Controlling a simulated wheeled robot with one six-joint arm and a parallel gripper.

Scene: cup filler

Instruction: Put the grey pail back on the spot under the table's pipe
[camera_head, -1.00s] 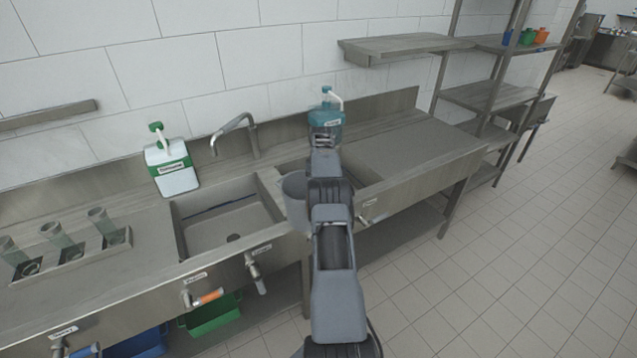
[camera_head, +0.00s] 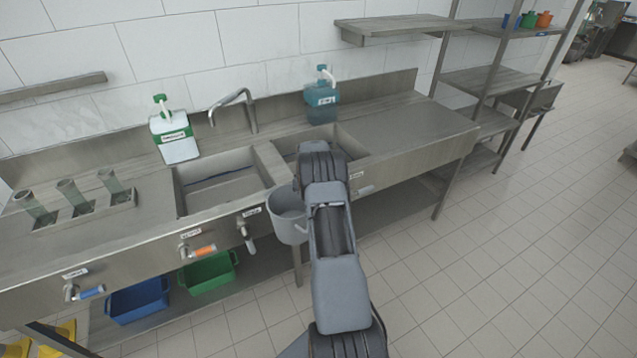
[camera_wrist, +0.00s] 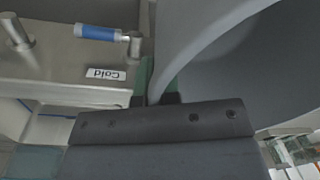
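The grey pail (camera_head: 287,217) hangs upright in front of the counter's front edge, just left of my arm in the head view. In the wrist view the pail (camera_wrist: 235,65) fills the upper right, close to the camera. My gripper (camera_wrist: 158,97) is shut on the pail's rim, with greenish finger pads on both sides of the wall. In the head view my gripper is hidden behind my arm and the pail. Along the counter front are several pipes with valves, one with a blue handle (camera_head: 91,292) and one with an orange handle (camera_head: 203,250).
A blue bin (camera_head: 138,301) and a green bin (camera_head: 209,274) stand on the low shelf. A green-and-white dispenser (camera_head: 174,137) and a blue dispenser (camera_head: 321,97) stand behind the sinks. The floor (camera_head: 500,270) at right is clear.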

